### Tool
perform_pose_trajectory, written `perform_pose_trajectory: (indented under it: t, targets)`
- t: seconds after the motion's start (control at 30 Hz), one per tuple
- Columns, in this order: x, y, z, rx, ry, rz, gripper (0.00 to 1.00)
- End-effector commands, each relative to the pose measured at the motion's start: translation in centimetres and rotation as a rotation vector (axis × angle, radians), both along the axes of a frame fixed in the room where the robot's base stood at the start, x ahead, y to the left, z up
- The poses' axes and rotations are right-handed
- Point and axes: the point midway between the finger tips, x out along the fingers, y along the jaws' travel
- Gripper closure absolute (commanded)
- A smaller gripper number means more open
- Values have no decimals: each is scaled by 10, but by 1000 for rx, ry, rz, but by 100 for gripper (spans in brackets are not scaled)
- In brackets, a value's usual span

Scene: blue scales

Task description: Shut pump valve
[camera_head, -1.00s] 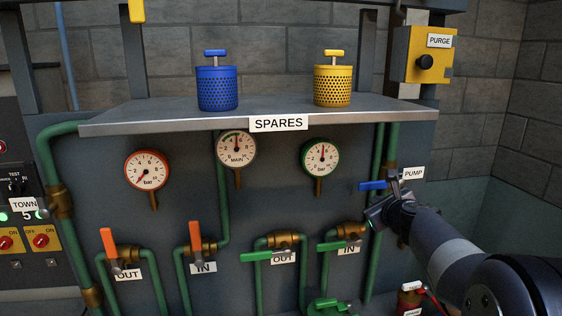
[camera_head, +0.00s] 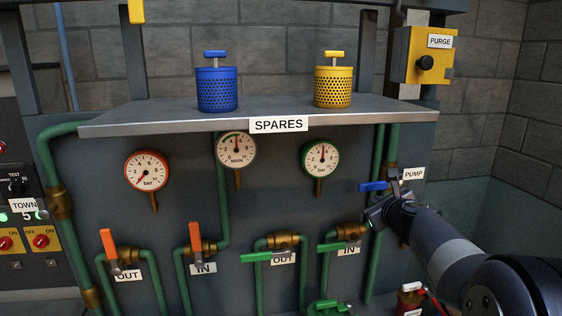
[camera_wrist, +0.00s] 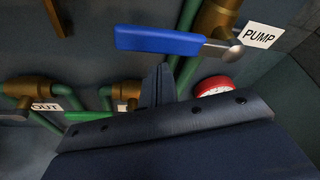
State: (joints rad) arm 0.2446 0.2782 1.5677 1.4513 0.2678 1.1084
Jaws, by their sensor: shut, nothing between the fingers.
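The pump valve has a blue lever (camera_head: 373,186) that points left, level, across its pipe, beside the PUMP label (camera_head: 413,173). In the wrist view the blue lever (camera_wrist: 160,40) runs across the upper middle, with its pivot at the right end by the PUMP label (camera_wrist: 259,35). My gripper (camera_head: 374,218) is just below the lever in the head view. In the wrist view its fingers (camera_wrist: 157,80) are together and empty, close below the lever. I cannot tell whether they touch it.
Green OUT and IN levers (camera_head: 256,257) sit lower left of my gripper. Orange levers (camera_head: 195,237) stand upright farther left. The SPARES shelf (camera_head: 150,120) juts out above, carrying a blue canister (camera_head: 217,90) and a yellow canister (camera_head: 333,87). A red gauge (camera_wrist: 212,86) shows beyond my fingers.

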Motion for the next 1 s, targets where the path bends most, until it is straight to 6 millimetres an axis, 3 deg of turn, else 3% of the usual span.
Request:
perform_pose_trajectory:
  t: [0.03, 0.2, 0.8, 1.0]
  targets:
    - [0, -1, -12, 0, 1, 0, 100]
    - [2, -3, -31, 0, 3, 1, 100]
    - [-93, -22, 7, 0, 2, 0, 100]
    - [-55, -13, -9, 3, 7, 5, 100]
